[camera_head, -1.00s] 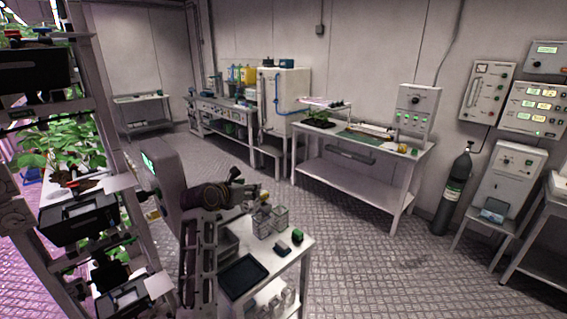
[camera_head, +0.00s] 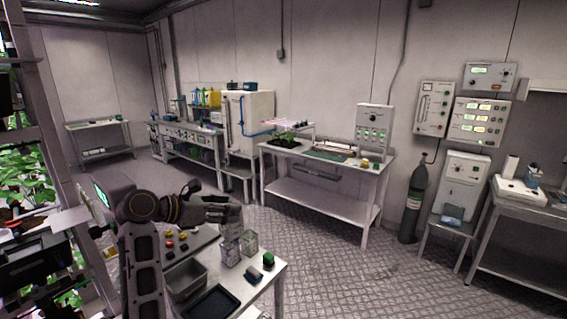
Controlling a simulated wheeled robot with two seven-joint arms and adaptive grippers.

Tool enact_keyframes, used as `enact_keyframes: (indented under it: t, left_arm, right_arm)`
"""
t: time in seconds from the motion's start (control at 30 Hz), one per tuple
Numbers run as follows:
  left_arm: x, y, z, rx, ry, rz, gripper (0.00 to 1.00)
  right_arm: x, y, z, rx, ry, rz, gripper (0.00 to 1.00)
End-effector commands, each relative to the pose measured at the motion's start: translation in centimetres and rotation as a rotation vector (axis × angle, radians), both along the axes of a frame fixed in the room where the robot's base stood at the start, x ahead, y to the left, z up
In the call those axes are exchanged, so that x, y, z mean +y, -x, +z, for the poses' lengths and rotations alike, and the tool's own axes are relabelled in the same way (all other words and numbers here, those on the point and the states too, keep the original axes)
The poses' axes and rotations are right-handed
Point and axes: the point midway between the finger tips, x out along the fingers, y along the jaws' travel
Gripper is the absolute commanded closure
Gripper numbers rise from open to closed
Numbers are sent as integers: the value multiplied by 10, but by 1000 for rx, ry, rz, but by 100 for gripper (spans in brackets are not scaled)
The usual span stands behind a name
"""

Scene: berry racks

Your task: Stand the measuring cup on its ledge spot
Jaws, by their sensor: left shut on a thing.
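My left gripper (camera_head: 232,222) reaches in from the left over a small white bench (camera_head: 268,290). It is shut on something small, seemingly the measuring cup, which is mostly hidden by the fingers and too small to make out. A clear vessel (camera_head: 230,252) shows directly below the fingertips; I cannot tell whether it touches the gripper. A second clear vessel (camera_head: 250,243) stands just to its right. No ledge spot can be told apart. My right gripper is not in view.
On the bench are a dark tray (camera_head: 211,303), a grey bin (camera_head: 182,281), a green item (camera_head: 268,259) and a small dark block (camera_head: 254,274). A plant rack (camera_head: 50,150) stands at the left. Open floor (camera_head: 330,270) lies right of the bench.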

Motion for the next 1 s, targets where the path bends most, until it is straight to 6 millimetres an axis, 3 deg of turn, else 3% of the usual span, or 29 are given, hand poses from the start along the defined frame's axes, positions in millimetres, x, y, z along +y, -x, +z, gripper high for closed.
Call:
enact_keyframes:
  t: [0.23, 0.5, 1.0]
  left_arm:
    - [5, 41, 3, 2, -3, -105, 78]
    - [16, 81, -17, 5, -2, -164, 78]
    - [38, 116, -73, 5, 1, -154, 78]
  right_arm:
    - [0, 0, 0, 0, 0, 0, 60]
    - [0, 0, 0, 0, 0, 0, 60]
    - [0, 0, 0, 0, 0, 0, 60]
